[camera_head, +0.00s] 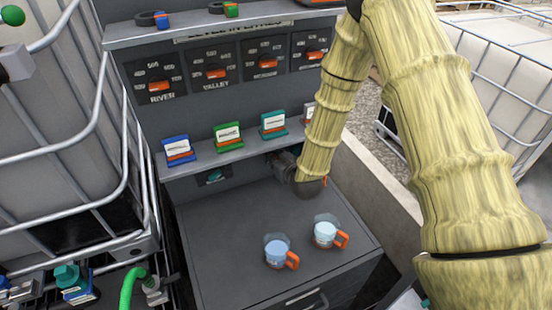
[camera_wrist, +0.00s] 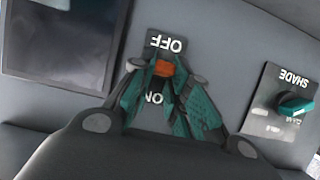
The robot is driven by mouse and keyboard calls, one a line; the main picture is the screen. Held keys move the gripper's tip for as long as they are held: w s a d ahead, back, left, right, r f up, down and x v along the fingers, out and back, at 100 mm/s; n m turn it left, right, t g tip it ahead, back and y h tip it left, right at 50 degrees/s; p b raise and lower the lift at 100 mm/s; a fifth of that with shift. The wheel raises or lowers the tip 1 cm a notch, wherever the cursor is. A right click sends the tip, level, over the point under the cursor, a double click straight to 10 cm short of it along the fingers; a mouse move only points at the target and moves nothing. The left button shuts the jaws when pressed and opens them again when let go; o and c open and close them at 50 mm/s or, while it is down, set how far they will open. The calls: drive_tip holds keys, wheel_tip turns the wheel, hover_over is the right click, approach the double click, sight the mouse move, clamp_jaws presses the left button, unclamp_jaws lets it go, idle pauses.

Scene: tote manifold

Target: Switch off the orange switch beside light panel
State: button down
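The orange switch (camera_wrist: 165,68) shows in the wrist view on a dark plate, with the word OFF above it and ON below it, both upside down. My gripper (camera_wrist: 164,74) points at this plate. Its teal fingertips converge on either side of the switch, close to it. I cannot tell whether they touch or grip it. A dark, glossy panel (camera_wrist: 62,42), which may be the light panel, is to the left in the wrist view. In the head view my gripper (camera_head: 284,165) is low against the cabinet front, and the switch is hidden there.
A SHADE plate with a teal knob (camera_wrist: 295,104) is to the right in the wrist view. Two mugs with orange handles, one (camera_head: 277,251) and another (camera_head: 326,233), stand on the grey cabinet top (camera_head: 225,225). Several labelled blocks line the shelf (camera_head: 205,160) above.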

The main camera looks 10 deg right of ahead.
drive_tip(key=shift+f, duration=0.1)
drive_tip(key=b, duration=0.3)
drive_tip(key=shift+f+t, duration=0.3)
drive_tip(key=shift+t, duration=0.1)
drive_tip(key=shift+b, duration=0.4)
drive_tip(key=t+b, duration=0.1)
drive_tip(key=b, duration=0.2)
drive_tip(key=t+b, duration=0.1)
drive_tip(key=b, duration=0.2)
drive_tip(key=shift+s+f+y, duration=0.1)
drive_tip(key=shift+f+y, duration=0.2)
drive_tip(key=shift+f, duration=0.1)
drive_tip(key=shift+r+t+b, duration=0.15)
drive_tip(key=shift+t+b, duration=0.35)
drive_tip(key=shift+b, duration=0.25)
drive_tip(key=c, duration=1.4)
unclamp_jaws()
drive_tip(key=shift+d, duration=0.1)
drive_tip(key=shift+o, duration=0.2)
drive_tip(key=shift+r+p, duration=0.3)
drive_tip(key=shift+p, duration=0.3)
